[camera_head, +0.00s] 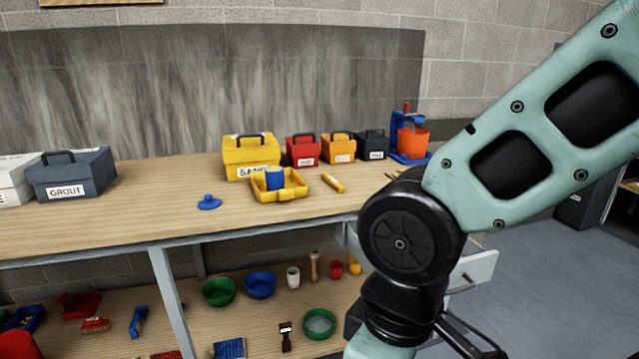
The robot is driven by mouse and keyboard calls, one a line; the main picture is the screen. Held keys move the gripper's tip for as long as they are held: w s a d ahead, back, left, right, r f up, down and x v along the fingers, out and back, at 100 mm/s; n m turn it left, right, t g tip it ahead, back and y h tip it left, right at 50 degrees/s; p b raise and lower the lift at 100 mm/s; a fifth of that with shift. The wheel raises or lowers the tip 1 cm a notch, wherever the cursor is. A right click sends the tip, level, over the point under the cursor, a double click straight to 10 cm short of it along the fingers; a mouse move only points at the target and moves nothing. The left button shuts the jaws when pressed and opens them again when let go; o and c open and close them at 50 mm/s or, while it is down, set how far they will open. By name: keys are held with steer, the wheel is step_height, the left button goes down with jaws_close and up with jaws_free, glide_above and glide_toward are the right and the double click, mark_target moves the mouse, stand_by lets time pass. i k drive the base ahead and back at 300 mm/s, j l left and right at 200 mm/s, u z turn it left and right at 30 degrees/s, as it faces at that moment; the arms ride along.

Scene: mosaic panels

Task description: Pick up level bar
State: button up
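A small yellow bar (333,183) with a pale patch lies flat on the wooden bench top, just right of a yellow tray. It looks like the level bar, but it is too small to read any vial or marking. Nothing touches it. My arm crosses the right side of the view, its elbow at the bench's front edge, to the right of and nearer than the bar. The arm runs down out of the picture, and I cannot make out my gripper's fingertips.
The yellow tray (291,187) holds a blue cylinder. A yellow box (250,165), a red box (303,150) and other boxes stand behind. A blue knobbed piece (209,203) lies left. A drawer (482,268) juts out at the right. Bowls and brushes fill the lower shelf.

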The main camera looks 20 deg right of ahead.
mark_target(339, 189)
steer(key=i+l, duration=0.1)
steer(key=i, duration=1.25)
